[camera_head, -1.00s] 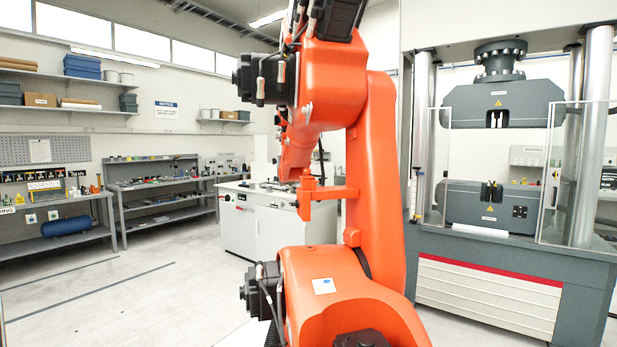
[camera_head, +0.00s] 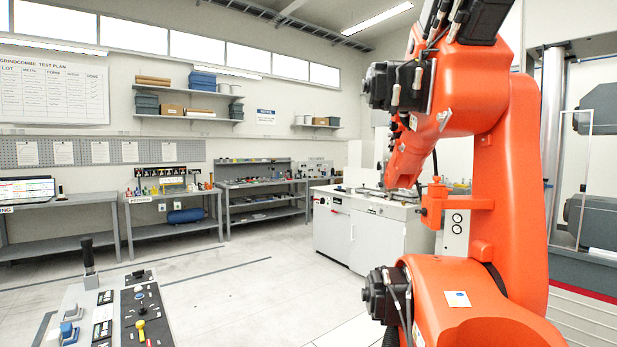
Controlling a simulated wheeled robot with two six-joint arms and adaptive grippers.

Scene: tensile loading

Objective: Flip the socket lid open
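I cannot pick out the socket lid for certain. A control console (camera_head: 110,318) stands at the lower left, cut off by the bottom edge. Small blue parts (camera_head: 68,331) sit on its light grey left section. They are too small for me to tell whether one is a lid. Its black section carries a yellow knob (camera_head: 141,331) and several small controls. A black upright handle (camera_head: 88,262) rises at its back. Neither of my grippers is in view.
Large orange arm links cover much of the right side. A testing machine (camera_head: 598,215) shows behind them at the right edge. A white cabinet (camera_head: 350,236) stands in the middle distance. Shelved benches (camera_head: 262,200) line the back wall. The floor (camera_head: 240,275) between is clear.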

